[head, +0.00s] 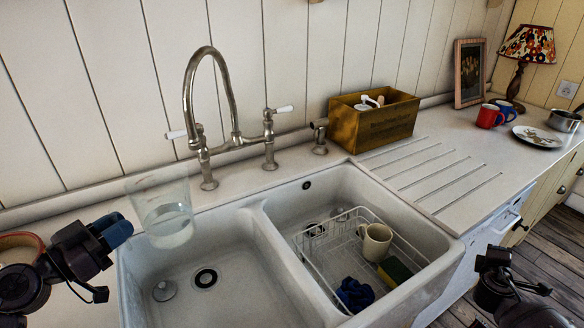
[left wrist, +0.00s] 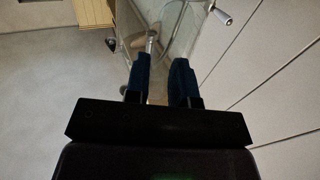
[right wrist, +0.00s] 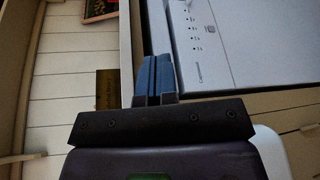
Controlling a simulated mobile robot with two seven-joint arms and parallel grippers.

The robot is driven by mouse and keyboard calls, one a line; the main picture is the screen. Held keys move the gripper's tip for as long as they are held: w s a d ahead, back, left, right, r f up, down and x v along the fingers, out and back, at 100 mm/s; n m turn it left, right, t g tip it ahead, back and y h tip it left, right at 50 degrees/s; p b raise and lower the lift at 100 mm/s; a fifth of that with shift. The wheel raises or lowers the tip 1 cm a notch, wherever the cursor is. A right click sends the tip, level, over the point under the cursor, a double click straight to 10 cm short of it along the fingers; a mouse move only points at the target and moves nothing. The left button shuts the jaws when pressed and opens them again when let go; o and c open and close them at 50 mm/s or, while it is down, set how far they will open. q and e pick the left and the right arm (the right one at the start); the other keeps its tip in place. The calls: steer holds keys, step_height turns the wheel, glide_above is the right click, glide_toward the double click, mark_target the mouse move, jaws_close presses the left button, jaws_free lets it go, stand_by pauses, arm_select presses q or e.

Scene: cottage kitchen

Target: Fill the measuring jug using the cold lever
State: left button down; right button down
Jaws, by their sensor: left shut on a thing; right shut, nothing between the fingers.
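The clear measuring jug (head: 165,212) hangs upright over the left basin, with some clear water in its lower part. My left gripper (head: 118,231) is shut on its left side; the see-through jug wall also shows between the fingers in the left wrist view (left wrist: 185,30). One white-handled lever (head: 176,134) points left and another (head: 284,109) points right; I cannot read which is cold. My right gripper (right wrist: 156,78) is shut and empty, right of the sink.
The right basin (head: 345,185) holds a wire rack with a cream mug (head: 375,241), a sponge (head: 394,271) and a blue cloth (head: 355,294). Red and blue mugs, a plate and a pan stand far right.

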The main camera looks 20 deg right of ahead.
mark_target(110, 215)
arm_select(q)
steer(key=shift+r, duration=0.1)
arm_select(e)
steer(key=s+a+f+y, duration=0.3)
steer(key=a+f, duration=0.3)
steer(key=a, duration=0.2)
steer(key=s+a+f+y, duration=0.35)
steer(key=a+f, duration=0.25)
steer(key=a, duration=0.2)
arm_select(q)
steer(key=shift+r, duration=3)
arm_select(e)
steer(key=a+r+m+t+y, duration=0.2)
steer(key=a+m+y, duration=0.5)
steer(key=a, duration=1.7)
steer(key=shift+s+m+t, duration=0.2)
steer(key=shift+m+t, duration=0.4)
steer(key=shift+m, duration=0.2)
arm_select(q)
steer(key=shift+d, duration=0.1)
arm_select(e)
steer(key=shift+r, duration=0.1)
